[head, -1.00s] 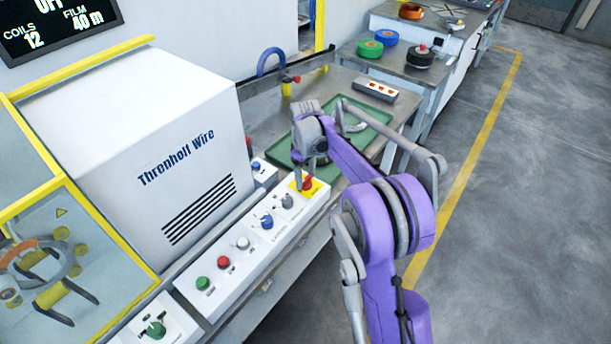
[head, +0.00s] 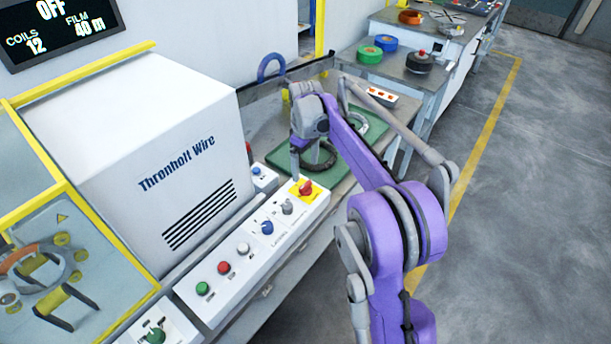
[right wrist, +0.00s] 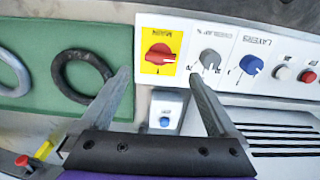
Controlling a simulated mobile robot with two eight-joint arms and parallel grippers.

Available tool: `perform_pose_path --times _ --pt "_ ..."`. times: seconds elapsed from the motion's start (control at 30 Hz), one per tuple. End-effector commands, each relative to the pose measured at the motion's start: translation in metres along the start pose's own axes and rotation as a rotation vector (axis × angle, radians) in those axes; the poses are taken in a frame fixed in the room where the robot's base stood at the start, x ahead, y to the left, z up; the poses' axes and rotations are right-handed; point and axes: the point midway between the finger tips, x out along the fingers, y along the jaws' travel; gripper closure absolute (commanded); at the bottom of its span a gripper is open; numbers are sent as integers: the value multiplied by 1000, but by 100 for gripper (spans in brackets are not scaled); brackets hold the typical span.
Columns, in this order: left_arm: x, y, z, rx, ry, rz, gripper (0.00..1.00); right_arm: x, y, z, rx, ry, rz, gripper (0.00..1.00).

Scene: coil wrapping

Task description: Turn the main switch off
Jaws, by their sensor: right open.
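The main switch (head: 306,188) is a red knob on a yellow plate at the far end of the white control panel. In the right wrist view the red knob (right wrist: 158,55) lies ahead of the fingertips, its bar roughly crosswise. The display (head: 60,25) at the upper left reads OFF. My right gripper (head: 297,168) is just above and beside the switch, apart from it. In the right wrist view my right gripper (right wrist: 161,77) is open and empty, its fingers spread on either side of the knob's line. My left gripper is not in view.
Beside the switch are a grey knob (head: 287,206), a blue knob (head: 267,227) and several push buttons. A green tray (right wrist: 30,112) with a dark ring (right wrist: 80,73) and a grey ring (right wrist: 12,72) lies beyond the panel. The white Thronholt Wire cabinet (head: 130,150) stands behind it.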

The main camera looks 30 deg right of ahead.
Motion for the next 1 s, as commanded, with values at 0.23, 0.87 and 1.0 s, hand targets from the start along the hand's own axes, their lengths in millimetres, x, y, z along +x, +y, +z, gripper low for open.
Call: perform_pose_path --times 0.23,0.87,1.0 --pt "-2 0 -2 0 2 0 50 -34 0 0 0 0 0 5" --pt "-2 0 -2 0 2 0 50 -39 -1 1 1 1 1 5" --pt "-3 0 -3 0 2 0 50 -46 -18 7 21 21 16 5"
